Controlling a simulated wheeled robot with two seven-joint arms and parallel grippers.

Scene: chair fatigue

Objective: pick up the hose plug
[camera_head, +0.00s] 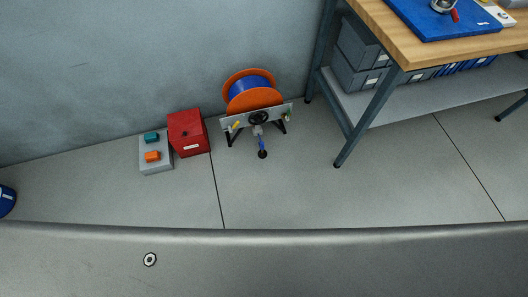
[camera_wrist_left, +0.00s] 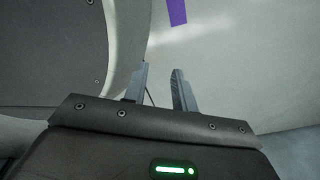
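An orange hose reel (camera_head: 262,101) wound with blue hose stands on the floor against the wall in the head view. A short blue hose end hangs at its front, with a small dark end piece (camera_head: 262,154) near the floor that looks like the hose plug, though it is too small to be sure. My left gripper (camera_wrist_left: 160,70) shows in the left wrist view with its two fingers apart and nothing between them. It is not in the head view and is not near the reel in any view. My right gripper is in neither view.
A red box (camera_head: 188,133) and a grey box with teal and orange parts (camera_head: 155,166) stand left of the reel. A wooden-topped workbench (camera_head: 400,45) with a lower shelf stands at right. The floor before the reel is clear. A purple strip (camera_wrist_left: 177,12) shows beyond my left fingers.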

